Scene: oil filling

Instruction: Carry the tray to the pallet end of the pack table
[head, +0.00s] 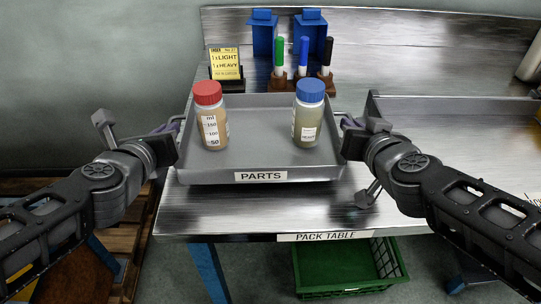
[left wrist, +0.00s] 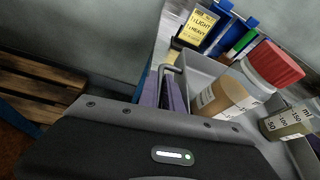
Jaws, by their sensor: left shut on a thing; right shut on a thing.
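The grey tray (head: 258,162), labelled PARTS, is over the left end of the pack table (head: 240,216) in the head view. A red-capped bottle (head: 210,118) and a blue-capped bottle (head: 307,115) stand upright in it. My left gripper (head: 176,124) is shut on the tray's left handle, which also shows in the left wrist view (left wrist: 177,88). My right gripper (head: 349,122) is shut on the tray's right side; its handle is mostly hidden. I cannot tell whether the tray's bottom touches the table.
An order card (head: 225,66), a marker holder (head: 300,80) and blue bins (head: 264,36) stand behind the tray. A grey metal tray-like bin (head: 440,105) is on the right. A wooden pallet (head: 122,235) lies low at left. A green crate (head: 345,268) sits below the table.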

